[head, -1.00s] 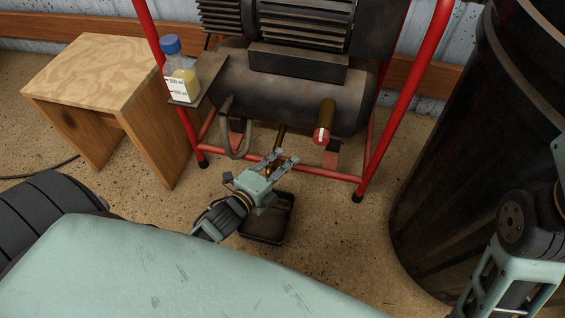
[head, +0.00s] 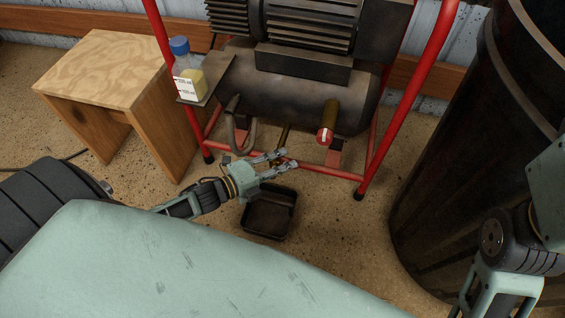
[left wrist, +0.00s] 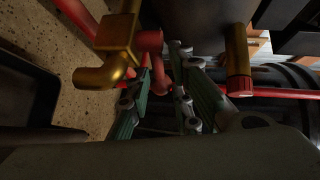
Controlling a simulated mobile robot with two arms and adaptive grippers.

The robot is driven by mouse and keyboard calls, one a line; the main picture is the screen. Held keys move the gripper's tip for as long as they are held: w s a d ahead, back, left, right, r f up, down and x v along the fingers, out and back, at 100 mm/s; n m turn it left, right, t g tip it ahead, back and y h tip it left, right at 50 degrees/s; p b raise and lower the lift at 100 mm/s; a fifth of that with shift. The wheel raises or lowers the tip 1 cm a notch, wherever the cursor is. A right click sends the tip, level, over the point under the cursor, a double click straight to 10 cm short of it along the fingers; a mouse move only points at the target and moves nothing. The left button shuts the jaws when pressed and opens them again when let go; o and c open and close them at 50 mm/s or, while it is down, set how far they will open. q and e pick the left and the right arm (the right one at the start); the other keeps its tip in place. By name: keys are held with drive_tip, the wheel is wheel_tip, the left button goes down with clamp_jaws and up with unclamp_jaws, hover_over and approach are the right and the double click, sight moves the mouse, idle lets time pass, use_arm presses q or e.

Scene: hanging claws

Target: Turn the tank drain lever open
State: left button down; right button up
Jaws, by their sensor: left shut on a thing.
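The tank (head: 297,92) is a dark cylinder under the compressor motor. A brass drain pipe (head: 285,133) comes down from it. In the left wrist view the brass drain valve (left wrist: 120,35) shows at upper left, with a red lever (left wrist: 152,42) beside it. My left gripper (head: 287,157) is at the valve below the tank, its fingers pointing right. In the left wrist view its fingers (left wrist: 165,72) are on both sides of the red lever and shut on it. In the head view the fingers mostly hide the lever. My right gripper is out of view.
A black drain pan (head: 269,212) sits on the floor below the gripper. A red frame (head: 405,100) surrounds the tank. A brass fitting with a red end (head: 327,121) projects to the right. A wooden stool (head: 115,75), a bottle (head: 187,75) and a dark barrel (head: 460,150) stand around.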

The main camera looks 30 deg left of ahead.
use_arm(q)
drive_tip(key=c, duration=1.7)
unclamp_jaws()
drive_tip(key=shift+r, duration=0.1)
drive_tip(key=shift+c, duration=0.2)
drive_tip(key=v, duration=1.2)
drive_tip(key=shift+d+r, duration=0.15)
